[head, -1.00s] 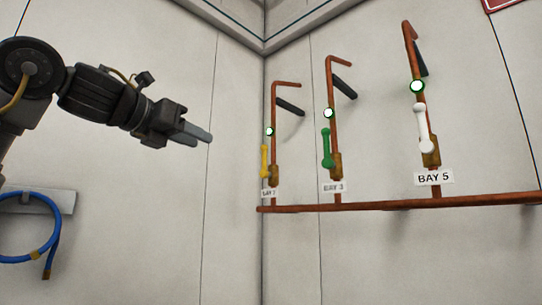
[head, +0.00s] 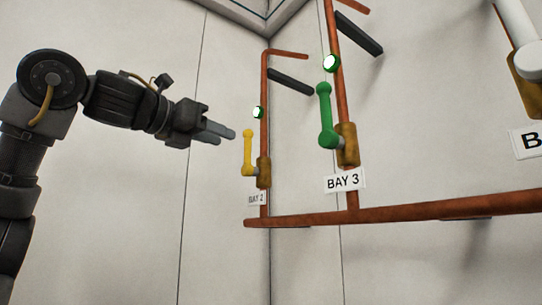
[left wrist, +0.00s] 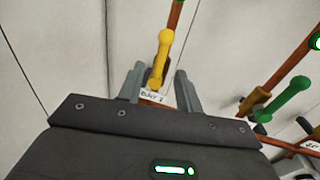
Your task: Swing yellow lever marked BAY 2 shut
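The yellow lever (head: 248,153) stands upright along a thin copper pipe, pivoting at its lower end on a brass valve body (head: 264,172). Its white BAY 2 label (head: 256,199) is just below. My left gripper (head: 233,134) comes from the left, its fingertips just left of the lever's upper end. In the left wrist view the fingers are open and empty, and the yellow lever (left wrist: 162,60) shows in the gap between them. I see no contact; how far the lever lies beyond the tips is hard to tell. My right gripper is not in view.
The green lever (head: 325,115), above the BAY 3 label (head: 344,180), stands close to the right. A white lever (head: 516,30) is cut off at the right edge. A horizontal copper pipe (head: 410,210) runs below. Pale walls meet behind.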

